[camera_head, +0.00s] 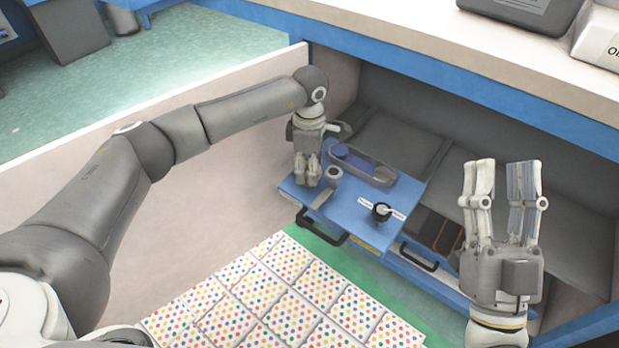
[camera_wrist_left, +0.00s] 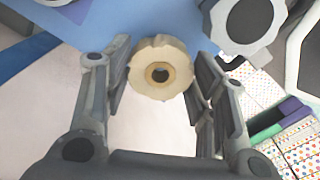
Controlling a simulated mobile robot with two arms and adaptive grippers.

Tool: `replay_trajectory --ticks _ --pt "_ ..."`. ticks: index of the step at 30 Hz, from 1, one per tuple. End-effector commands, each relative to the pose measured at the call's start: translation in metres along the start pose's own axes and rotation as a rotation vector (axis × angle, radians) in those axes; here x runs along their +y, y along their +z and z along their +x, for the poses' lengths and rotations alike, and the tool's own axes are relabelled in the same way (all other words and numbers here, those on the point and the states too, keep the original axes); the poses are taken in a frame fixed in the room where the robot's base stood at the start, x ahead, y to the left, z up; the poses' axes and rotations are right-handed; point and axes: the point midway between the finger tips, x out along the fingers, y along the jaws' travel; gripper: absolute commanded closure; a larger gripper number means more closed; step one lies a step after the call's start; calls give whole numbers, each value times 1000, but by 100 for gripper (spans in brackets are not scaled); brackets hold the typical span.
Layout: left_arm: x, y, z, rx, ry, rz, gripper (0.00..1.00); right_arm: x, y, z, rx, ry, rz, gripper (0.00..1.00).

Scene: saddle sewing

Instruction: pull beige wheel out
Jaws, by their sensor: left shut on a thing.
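The beige wheel (camera_wrist_left: 160,68) is round with a notched rim and a dark hole in its centre. In the left wrist view it sits between the fingertips of my left gripper (camera_wrist_left: 161,78), which is shut on it. In the head view my left gripper (camera_head: 307,182) points down at the left side of the blue cabinet top (camera_head: 352,212) and hides the wheel. My right gripper (camera_head: 503,165) is open and empty at the right, fingers pointing up.
A grey knob (camera_wrist_left: 247,20) is close to the right of the wheel. A black knob (camera_head: 381,212) with white labels and an oval tray (camera_head: 362,165) are on the blue top. Black handles (camera_head: 320,227) stick out in front. A pale panel (camera_head: 215,190) stands behind my left arm.

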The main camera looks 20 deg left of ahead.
Motion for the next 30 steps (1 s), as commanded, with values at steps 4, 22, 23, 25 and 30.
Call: replay_trajectory --ticks 4,22,23,25,30 --pt "0 0 -2 0 0 0 77 0 5 -1 -28 1 0 60" --pt "0 0 -7 0 0 0 77 2 20 0 -112 4 -5 60" --pt "0 0 -7 0 0 0 77 3 20 0 -115 4 -6 60" --pt "0 0 -7 0 0 0 77 3 21 0 -119 4 -6 60" --pt "0 0 -7 0 0 0 77 3 21 0 -117 5 -6 60"
